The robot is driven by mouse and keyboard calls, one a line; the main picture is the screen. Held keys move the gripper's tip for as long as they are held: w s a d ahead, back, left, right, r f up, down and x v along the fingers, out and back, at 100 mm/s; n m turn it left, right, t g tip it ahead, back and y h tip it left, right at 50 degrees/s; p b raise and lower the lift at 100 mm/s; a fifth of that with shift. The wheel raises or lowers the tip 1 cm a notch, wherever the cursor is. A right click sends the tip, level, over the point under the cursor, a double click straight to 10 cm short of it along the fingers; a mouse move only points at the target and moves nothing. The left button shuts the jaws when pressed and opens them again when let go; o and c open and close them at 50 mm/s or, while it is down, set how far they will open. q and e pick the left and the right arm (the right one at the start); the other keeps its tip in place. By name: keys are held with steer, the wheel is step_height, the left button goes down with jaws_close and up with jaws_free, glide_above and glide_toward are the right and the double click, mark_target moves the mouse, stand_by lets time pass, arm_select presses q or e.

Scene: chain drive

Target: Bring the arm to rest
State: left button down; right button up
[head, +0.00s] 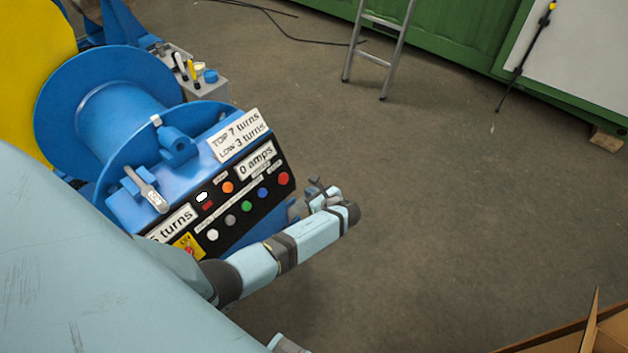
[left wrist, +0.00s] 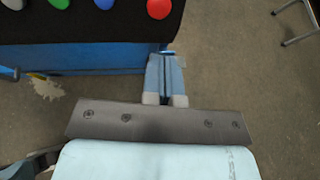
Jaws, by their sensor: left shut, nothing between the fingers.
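My left arm (head: 315,236) reaches in from the left, past the front of the control panel (head: 245,222). My left gripper (head: 297,209) is beside the panel's right end, partly hidden by the arm. In the left wrist view the two pale fingers (left wrist: 164,62) are together and empty, just past the panel's lower edge and below the red button (left wrist: 158,8). The red button also shows in the head view (head: 283,179). I cannot tell whether the fingers touch the panel.
A blue drum (head: 115,115) stands behind the panel, with a lever (head: 145,190) at its front. Signs read "TOP 7 turns, LOW 3 turns" and "0 amps"; another is partly hidden. A ladder (head: 372,58) stands behind. A cardboard box (head: 590,335) is lower right. The middle floor is clear.

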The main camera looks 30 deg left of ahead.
arm_select(q)
steer(key=shift+s+d, duration=0.1)
steer(key=shift+d, duration=0.1)
stand_by(0.3)
steer(key=shift+r, duration=0.1)
steer(key=s+d+f+n+t+h, duration=0.1)
steer(key=s+d+f+n+h, duration=0.15)
steer(key=s, duration=0.25)
steer(key=s+d+f+n+t+h+p, duration=0.1)
steer(key=s+d+n+h, duration=0.1)
steer(key=s+d+h, duration=0.15)
steer(key=s+d+f+n+t+h, duration=0.1)
steer(key=s+d+n+h, duration=0.15)
steer(key=s, duration=0.25)
steer(key=s+d+r+n+t+h, duration=0.2)
steer(key=s+d+r+n+h, duration=0.1)
steer(key=s+r+n, duration=0.2)
steer(key=s+d+r+n+t+h, duration=0.2)
steer(key=s+r+n, duration=0.4)
steer(key=r, duration=0.3)
steer(key=shift+s+d+h+p, duration=0.35)
steer(key=shift+d+h, duration=0.55)
steer(key=shift+h, duration=0.15)
